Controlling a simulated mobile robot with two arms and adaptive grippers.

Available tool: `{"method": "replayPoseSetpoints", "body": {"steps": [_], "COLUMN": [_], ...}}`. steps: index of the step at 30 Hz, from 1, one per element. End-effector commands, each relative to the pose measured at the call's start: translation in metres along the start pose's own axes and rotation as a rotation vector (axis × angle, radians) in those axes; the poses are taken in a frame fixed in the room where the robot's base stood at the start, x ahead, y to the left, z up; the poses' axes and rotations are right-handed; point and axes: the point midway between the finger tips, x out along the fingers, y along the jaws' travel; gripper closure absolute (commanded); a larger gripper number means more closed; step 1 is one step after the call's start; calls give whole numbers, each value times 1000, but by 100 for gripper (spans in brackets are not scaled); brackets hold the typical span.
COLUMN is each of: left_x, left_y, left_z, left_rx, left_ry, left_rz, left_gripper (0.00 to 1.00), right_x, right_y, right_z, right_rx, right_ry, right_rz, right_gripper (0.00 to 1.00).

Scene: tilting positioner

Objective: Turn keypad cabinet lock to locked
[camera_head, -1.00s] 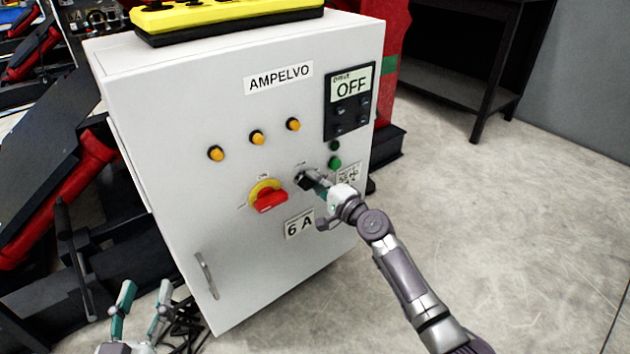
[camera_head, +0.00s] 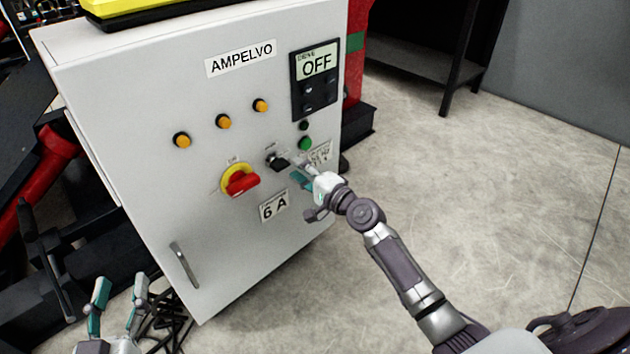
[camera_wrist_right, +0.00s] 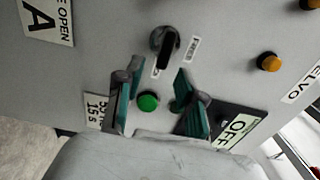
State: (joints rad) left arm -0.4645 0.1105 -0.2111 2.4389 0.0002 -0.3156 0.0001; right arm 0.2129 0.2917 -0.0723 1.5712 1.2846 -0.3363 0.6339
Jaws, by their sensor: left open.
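The black lock knob (camera_head: 277,161) is on the front of the white keypad cabinet (camera_head: 150,190), right of the red-and-yellow rotary switch. In the right wrist view the knob (camera_wrist_right: 166,44) shows a long handle lying across its round base, beside a small label that seems to read "FREE". My right gripper (camera_head: 298,172) is just right of the knob and apart from it. In the wrist view its teal fingers (camera_wrist_right: 153,80) are spread and empty, with the knob beyond the tips. My left gripper (camera_head: 120,282) is open and empty, low at the left in front of the cabinet.
The red switch (camera_head: 242,184), green button (camera_head: 305,143) and keypad panel with "OFF" display (camera_head: 316,66) are close around the knob. A handle (camera_head: 184,265) is at lower left. Cables (camera_head: 165,325) lie by the cabinet's foot. The floor on the right is clear.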

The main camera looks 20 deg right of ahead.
Motion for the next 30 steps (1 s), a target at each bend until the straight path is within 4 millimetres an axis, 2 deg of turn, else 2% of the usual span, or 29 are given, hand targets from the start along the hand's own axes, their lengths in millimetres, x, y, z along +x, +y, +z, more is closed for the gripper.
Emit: {"method": "replayPoseSetpoints", "body": {"steps": [1, 6, 12, 30], "left_x": [0, 0, 0, 0], "left_y": [0, 0, 0, 0], "left_z": [0, -1, -1, -1], "left_rx": [0, 0, 0, 0], "left_ry": [1, 1, 1, 2], "left_rz": [0, 0, 0, 0], "left_gripper": [52, 52, 52, 52], "right_x": [-13, -48, -71, -76], "right_y": [1, 1, 0, 0], "right_z": [0, 0, 0, 1], "right_rx": [-2, 0, 0, -5], "right_ry": [0, 0, 0, -1], "right_rz": [2, 3, 1, 1], "right_gripper": [61, 61, 61, 61]}}
